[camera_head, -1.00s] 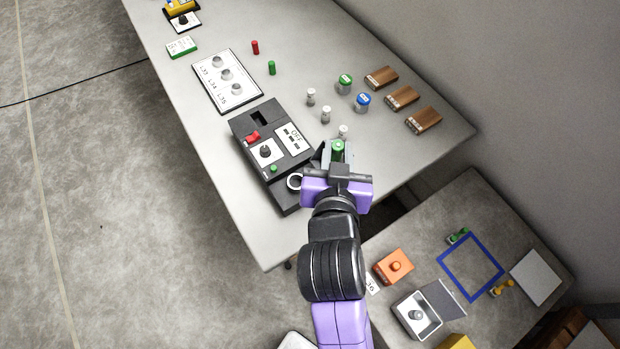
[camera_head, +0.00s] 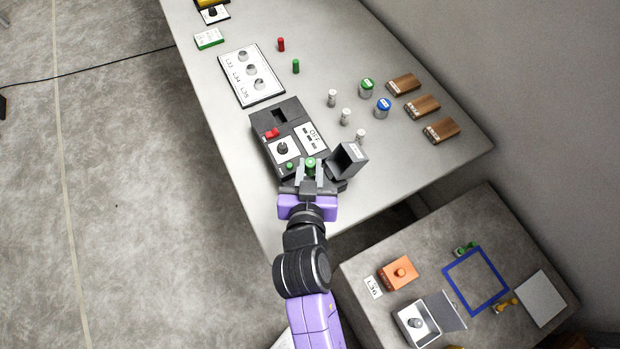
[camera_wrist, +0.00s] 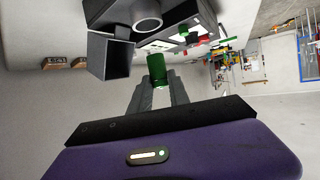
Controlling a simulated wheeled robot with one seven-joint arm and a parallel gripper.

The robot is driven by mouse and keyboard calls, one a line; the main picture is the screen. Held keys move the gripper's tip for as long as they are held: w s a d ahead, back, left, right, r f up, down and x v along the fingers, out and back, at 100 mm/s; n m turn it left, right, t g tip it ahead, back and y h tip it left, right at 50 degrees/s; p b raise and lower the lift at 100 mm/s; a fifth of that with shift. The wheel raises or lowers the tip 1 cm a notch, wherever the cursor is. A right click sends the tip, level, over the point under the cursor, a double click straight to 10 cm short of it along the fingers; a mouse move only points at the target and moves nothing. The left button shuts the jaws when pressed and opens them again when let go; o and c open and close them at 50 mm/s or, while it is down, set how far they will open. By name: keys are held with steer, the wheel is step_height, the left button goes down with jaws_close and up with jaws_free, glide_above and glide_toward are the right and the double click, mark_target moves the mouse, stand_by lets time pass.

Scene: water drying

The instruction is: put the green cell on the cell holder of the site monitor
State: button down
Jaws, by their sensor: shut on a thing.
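My gripper (camera_head: 310,176) is shut on a green cell (camera_head: 310,164), held upright at the near end of the dark site monitor (camera_head: 268,152). In the wrist view the green cell (camera_wrist: 157,72) sits between the fingertips, below the monitor's dark body in the picture. A round ring (camera_wrist: 147,24) on that body, perhaps the cell holder, shows above the cell and apart from it in the picture. In the head view my gripper hides that ring. The monitor has a red switch, a dial, a green button and a panel marked OFF.
A dark open box (camera_head: 347,160) stands close right of my gripper. White cells (camera_head: 345,117), a green-topped jar (camera_head: 366,88) and a blue-topped jar (camera_head: 383,107) stand farther right. A red cylinder (camera_head: 281,45) and another green cylinder (camera_head: 295,66) stand behind the monitor. The table's left edge is near.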

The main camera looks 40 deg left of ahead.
steer(key=shift+f, duration=3.2)
steer(key=shift+f+b, duration=0.3)
steer(key=shift+b, duration=0.35)
steer(key=shift+f, duration=0.1)
